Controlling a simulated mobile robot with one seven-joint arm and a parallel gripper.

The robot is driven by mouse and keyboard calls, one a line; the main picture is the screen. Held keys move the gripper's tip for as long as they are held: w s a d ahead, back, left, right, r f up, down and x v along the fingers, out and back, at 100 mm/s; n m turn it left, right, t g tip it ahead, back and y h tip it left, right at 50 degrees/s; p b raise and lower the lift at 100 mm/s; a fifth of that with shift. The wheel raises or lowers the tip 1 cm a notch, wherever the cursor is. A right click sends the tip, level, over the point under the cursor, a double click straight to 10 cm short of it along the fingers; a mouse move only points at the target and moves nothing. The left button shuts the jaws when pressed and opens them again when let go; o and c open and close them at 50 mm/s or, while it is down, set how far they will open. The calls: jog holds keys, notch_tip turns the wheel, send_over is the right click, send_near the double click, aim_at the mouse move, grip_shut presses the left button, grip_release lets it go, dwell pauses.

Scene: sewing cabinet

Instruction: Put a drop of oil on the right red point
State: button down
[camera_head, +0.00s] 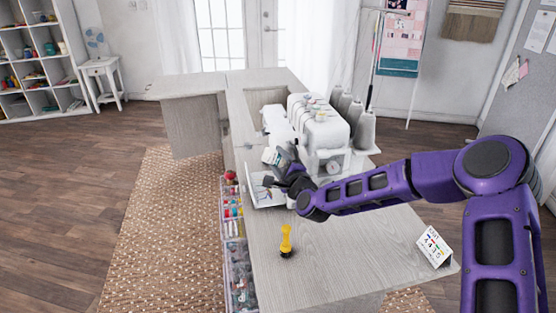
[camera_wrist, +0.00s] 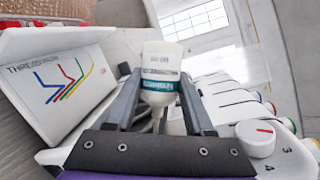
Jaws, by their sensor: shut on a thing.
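My gripper (camera_head: 284,164) is shut on a small white oil bottle (camera_wrist: 161,66) with a teal label band. The bottle sits between the two dark fingers in the wrist view, and part of it also shows in the head view (camera_head: 269,155). The gripper is at the front left of the white sewing machine (camera_head: 325,128), close to its open front cover (camera_wrist: 60,80) with a coloured threading diagram. No red oil point can be made out in either view. The machine area behind the bottle and fingers is mostly hidden.
Large grey thread cones (camera_head: 364,130) stand behind the machine. A white dial (camera_wrist: 256,138) with a red mark is close on the right. A yellow-handled tool (camera_head: 286,240) and a small folded card (camera_head: 434,246) stand on the cabinet top (camera_head: 340,250), with clear room between them.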

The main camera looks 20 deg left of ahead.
jog(key=shift+a+r+n+g+p, duration=0.1)
jog(key=shift+r+n+g+p, duration=0.2)
jog(key=shift+r+n+p, duration=0.75)
jog(key=shift+f+n+h+p, duration=0.3)
jog(key=shift+h+p, duration=0.2)
jog(key=shift+p, duration=0.15)
jog(key=shift+f+n+h, duration=0.2)
jog(key=shift+n+h, duration=0.05)
jog(key=shift+h, duration=0.15)
jog(key=s+a+r+p, duration=0.1)
jog(key=s+a+r, duration=0.1)
jog(key=a+r, duration=0.2)
jog(key=shift+s+r, duration=0.15)
jog(key=shift+s, duration=0.2)
